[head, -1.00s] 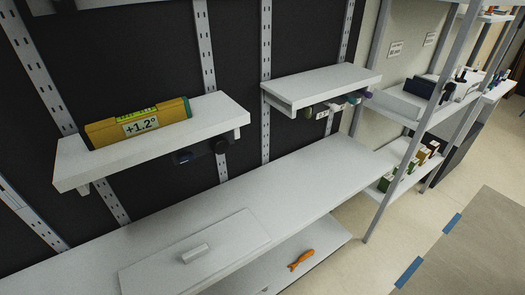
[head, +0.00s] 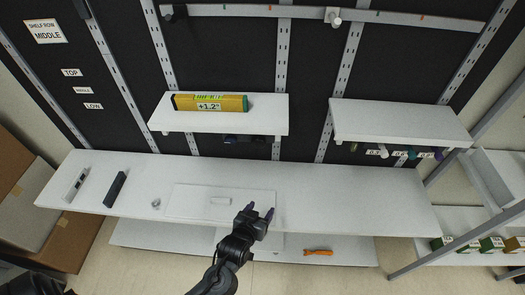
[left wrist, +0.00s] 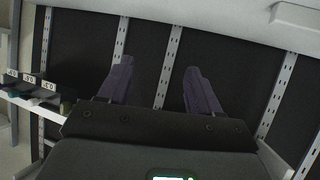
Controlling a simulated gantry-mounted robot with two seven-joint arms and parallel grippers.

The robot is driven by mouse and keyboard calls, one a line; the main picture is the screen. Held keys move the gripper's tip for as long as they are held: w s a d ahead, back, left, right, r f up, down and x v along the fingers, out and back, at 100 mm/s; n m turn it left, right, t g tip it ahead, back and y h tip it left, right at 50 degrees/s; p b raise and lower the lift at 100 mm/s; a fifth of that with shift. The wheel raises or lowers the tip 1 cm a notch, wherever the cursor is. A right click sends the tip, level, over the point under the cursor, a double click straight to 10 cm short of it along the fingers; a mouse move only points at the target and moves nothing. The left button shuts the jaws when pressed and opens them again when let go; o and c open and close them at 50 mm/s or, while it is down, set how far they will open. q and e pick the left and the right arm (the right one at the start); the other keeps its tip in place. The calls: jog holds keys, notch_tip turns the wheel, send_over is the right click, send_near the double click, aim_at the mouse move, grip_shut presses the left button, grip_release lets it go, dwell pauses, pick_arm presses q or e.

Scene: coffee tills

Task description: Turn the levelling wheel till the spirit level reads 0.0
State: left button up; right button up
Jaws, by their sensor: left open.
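The yellow spirit level (head: 211,103) lies on the left wall shelf (head: 270,122) and its label reads +1.2°. Dark round parts (head: 231,138) show under that shelf's front edge; they are too small to tell which is the levelling wheel. My left gripper (head: 261,211) is over the front of the long white bench, below and in front of that shelf. In the left wrist view its two purple fingers (left wrist: 158,85) are apart with nothing between them, facing the black slotted wall. My right gripper is not in view.
A flat white panel with a handle (head: 220,201) lies on the bench (head: 340,200). A black bar (head: 115,189) and a grey one (head: 77,184) lie at its left end. The right shelf (head: 400,121) has coloured knobs below. An orange tool (head: 318,252) lies lower down.

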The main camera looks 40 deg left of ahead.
aim_at(258, 145)
pick_arm(q)
jog(key=w+a+r+n+t+y+p, duration=0.1)
jog(key=w+a+r+y+p, duration=0.15)
jog(key=r+p, duration=0.4)
jog(key=w+a+r+n+t+y+p, duration=0.15)
jog(key=r+y+p, duration=0.25)
jog(key=r, duration=0.5)
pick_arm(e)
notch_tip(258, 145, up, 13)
pick_arm(q)
jog(key=shift+n+y, duration=0.25)
jog(key=b+x, duration=0.5)
jog(key=x, duration=0.3)
jog(key=shift+s+a+r, duration=0.1)
jog(key=shift+s, duration=0.05)
jog(key=shift+w+a+r+t, duration=0.2)
jog(key=shift+w+t, duration=0.05)
jog(key=shift+c, duration=0.3)
jog(key=c, duration=0.5)
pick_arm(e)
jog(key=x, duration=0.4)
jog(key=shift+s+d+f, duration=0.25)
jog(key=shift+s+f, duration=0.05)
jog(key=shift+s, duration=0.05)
